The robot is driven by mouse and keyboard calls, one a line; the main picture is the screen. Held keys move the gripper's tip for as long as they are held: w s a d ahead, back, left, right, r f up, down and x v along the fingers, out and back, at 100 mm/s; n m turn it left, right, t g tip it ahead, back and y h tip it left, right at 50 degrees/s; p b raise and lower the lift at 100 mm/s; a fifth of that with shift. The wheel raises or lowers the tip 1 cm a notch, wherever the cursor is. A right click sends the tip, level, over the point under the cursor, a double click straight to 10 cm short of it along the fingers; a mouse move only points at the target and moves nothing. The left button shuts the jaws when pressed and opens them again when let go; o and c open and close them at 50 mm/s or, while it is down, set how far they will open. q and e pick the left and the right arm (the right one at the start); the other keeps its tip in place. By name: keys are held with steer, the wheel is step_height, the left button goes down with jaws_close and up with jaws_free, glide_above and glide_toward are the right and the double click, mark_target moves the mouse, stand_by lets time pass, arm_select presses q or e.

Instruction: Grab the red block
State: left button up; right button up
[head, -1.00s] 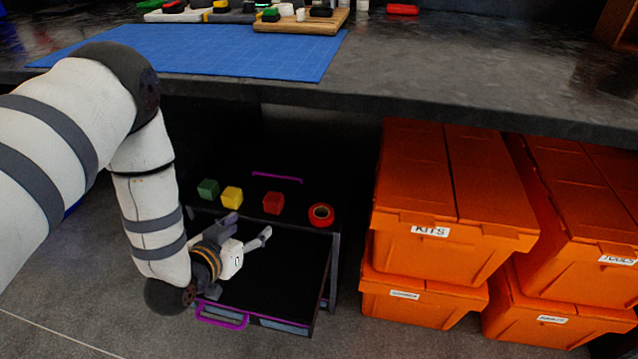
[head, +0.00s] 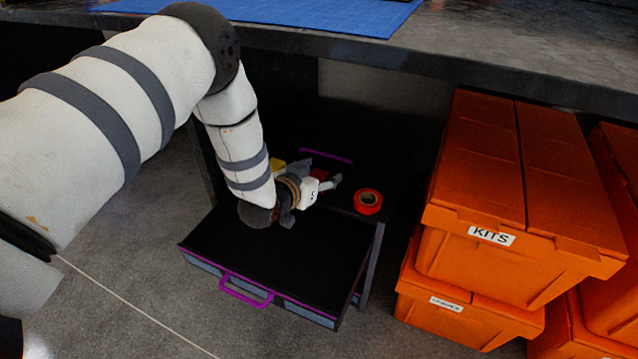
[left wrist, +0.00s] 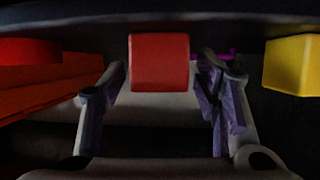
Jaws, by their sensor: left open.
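The red block (head: 319,174) sits on top of the drawer cabinet, mostly hidden by my left gripper (head: 318,170) in the head view. In the left wrist view the red block (left wrist: 159,62) is centred ahead, between the spread fingers of my left gripper (left wrist: 163,80). The gripper is open and holds nothing. Whether a finger touches the block cannot be told. My right gripper is in neither view.
A yellow block (head: 278,164) is left of the red one, and a red tape roll (head: 368,201) is right. Below, a drawer (head: 270,250) with a purple handle (head: 246,291) stands open. Orange crates (head: 520,180) stand at right.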

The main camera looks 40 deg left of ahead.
arm_select(q)
steer(key=c, duration=1.1)
steer(key=shift+c, duration=0.2)
